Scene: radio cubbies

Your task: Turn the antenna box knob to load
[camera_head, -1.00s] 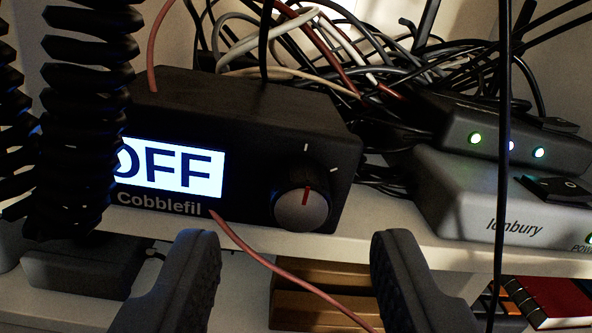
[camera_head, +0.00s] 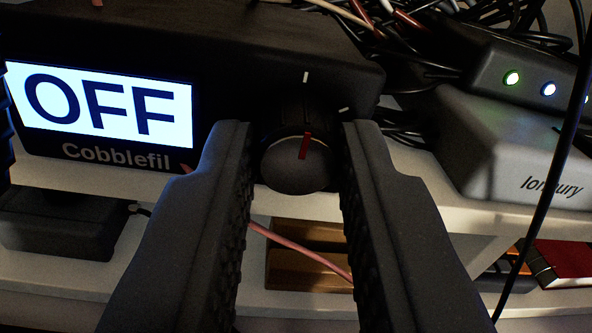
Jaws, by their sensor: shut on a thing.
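The antenna box (camera_head: 230,60) is black, with a lit screen (camera_head: 100,103) reading "OFF" and the name "Cobblefil" below it. Its round dark knob (camera_head: 290,172) is on the right of the front face. The knob's red pointer line (camera_head: 305,146) points up, toward the upper white tick mark (camera_head: 306,77). A second tick (camera_head: 345,109) lies to the upper right. My gripper (camera_head: 297,150) is shut on the knob, one finger on its left side and one on its right. The fingers hide the knob's side edges.
The box stands on a pale shelf (camera_head: 300,203). A grey "Ionbury" device (camera_head: 500,150) with small lights sits to the right, and tangled cables lie behind. A black cable (camera_head: 552,190) hangs at the right front. A lower cubby holds a red book (camera_head: 565,270).

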